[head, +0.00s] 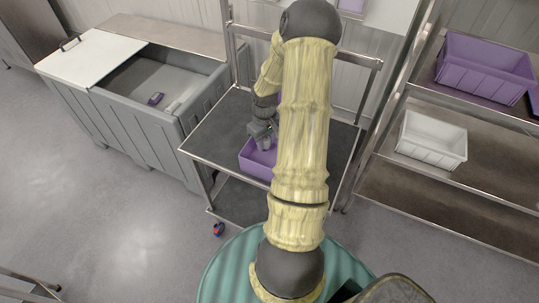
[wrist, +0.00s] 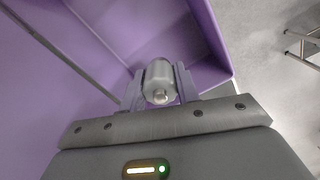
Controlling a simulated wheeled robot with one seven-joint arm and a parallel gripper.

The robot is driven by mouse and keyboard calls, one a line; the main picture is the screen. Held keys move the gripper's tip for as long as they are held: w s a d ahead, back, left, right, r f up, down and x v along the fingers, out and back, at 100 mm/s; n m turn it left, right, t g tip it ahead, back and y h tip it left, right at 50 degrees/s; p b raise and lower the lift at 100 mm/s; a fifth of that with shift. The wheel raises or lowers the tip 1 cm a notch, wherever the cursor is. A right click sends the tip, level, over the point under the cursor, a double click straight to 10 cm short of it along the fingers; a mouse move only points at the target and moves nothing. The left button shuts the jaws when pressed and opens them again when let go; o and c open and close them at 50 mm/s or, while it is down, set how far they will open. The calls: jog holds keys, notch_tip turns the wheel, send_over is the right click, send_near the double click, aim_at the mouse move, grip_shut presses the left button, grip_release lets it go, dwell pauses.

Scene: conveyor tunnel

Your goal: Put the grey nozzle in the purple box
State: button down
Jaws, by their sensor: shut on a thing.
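The purple box (head: 252,166) stands on the dark top of a metal cart, partly hidden behind my arm in the head view. Its purple inside and rim (wrist: 222,40) fill much of the wrist view. My gripper (wrist: 161,88) is shut on the grey nozzle (wrist: 160,76), a short metallic cylinder held between the two fingers. In the wrist view the nozzle is seen against the box's inside, near one wall. In the head view my gripper (head: 262,135) is at the box's far left part. I cannot tell whether the nozzle touches the box.
A grey bin (head: 150,124) with a partly open white lid holds a small purple item (head: 155,99) at the left. A shelf at the right carries a white tray (head: 432,140) and a larger purple crate (head: 484,68). Bare cart top (head: 215,140) shows left of the box.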

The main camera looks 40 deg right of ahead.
jog(key=shift+f, duration=1.2)
jog(key=shift+f, duration=0.1)
jog(key=shift+f+p, duration=0.6)
jog(key=shift+f, duration=1.4)
jog(key=shift+f, duration=0.2)
jog(key=c, duration=1)
grip_release()
jog(key=shift+r, duration=0.1)
jog(key=shift+c, duration=0.2)
notch_tip(320, 180, up, 12)
jog(key=shift+r+b, duration=0.15)
jog(key=shift+b, duration=0.75)
